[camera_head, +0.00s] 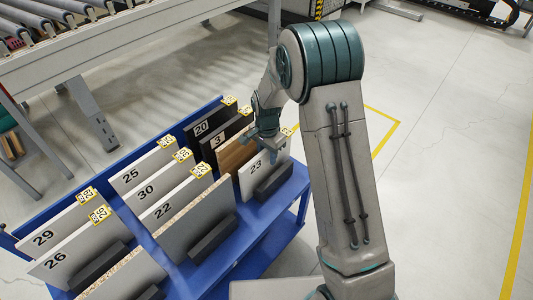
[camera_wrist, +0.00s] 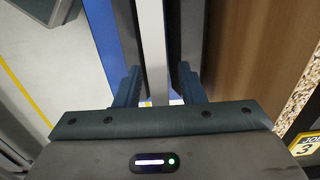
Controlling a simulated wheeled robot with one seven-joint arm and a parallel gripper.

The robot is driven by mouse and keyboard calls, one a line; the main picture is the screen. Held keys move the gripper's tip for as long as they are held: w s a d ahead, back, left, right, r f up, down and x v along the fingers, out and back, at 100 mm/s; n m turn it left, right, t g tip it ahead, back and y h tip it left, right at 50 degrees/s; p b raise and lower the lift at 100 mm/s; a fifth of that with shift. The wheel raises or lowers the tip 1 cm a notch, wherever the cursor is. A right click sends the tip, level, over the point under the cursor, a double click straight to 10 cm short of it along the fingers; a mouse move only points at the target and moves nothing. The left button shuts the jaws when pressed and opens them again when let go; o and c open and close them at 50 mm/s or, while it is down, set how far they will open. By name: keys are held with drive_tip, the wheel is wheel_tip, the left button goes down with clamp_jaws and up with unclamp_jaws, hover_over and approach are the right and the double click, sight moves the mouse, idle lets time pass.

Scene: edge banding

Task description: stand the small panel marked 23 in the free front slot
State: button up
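The small white panel marked 23 (camera_head: 257,167) stands upright in the front slot at the right end of the blue rack, behind a black block (camera_head: 273,182). My gripper (camera_head: 268,137) is at its top edge. In the wrist view, the panel's pale edge (camera_wrist: 152,45) runs between the two fingers of my gripper (camera_wrist: 160,88). A gap shows between the panel and the right finger, and the left finger is very close to it. The fingers look open around the panel. The panel's lower edge is hidden.
The blue rack (camera_head: 205,284) holds several other panels, including the white panel 22 (camera_head: 165,212), the brown panel (camera_head: 232,153) behind panel 23 and the black panel 20 (camera_head: 203,127). A roller conveyor (camera_head: 60,30) stands behind. The floor to the right is clear.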

wheel_tip(320, 180, up, 12)
drive_tip(key=shift+p, duration=0.6)
drive_tip(key=s+d+r+n+t, duration=0.1)
drive_tip(key=s+d+r+n, duration=0.1)
drive_tip(key=s+d+r, duration=0.3)
drive_tip(key=s+d+r+n, duration=0.2)
drive_tip(key=s+r, duration=0.2)
drive_tip(key=s, duration=0.3)
drive_tip(key=s+d+n, duration=0.1)
drive_tip(key=s+n, duration=0.1)
drive_tip(key=s, duration=0.4)
drive_tip(key=s+d+n+t, duration=0.1)
drive_tip(key=s+d+n, duration=0.1)
drive_tip(key=s, duration=0.5)
drive_tip(key=shift+s+d+r+n, duration=0.3)
drive_tip(key=shift+n, duration=0.3)
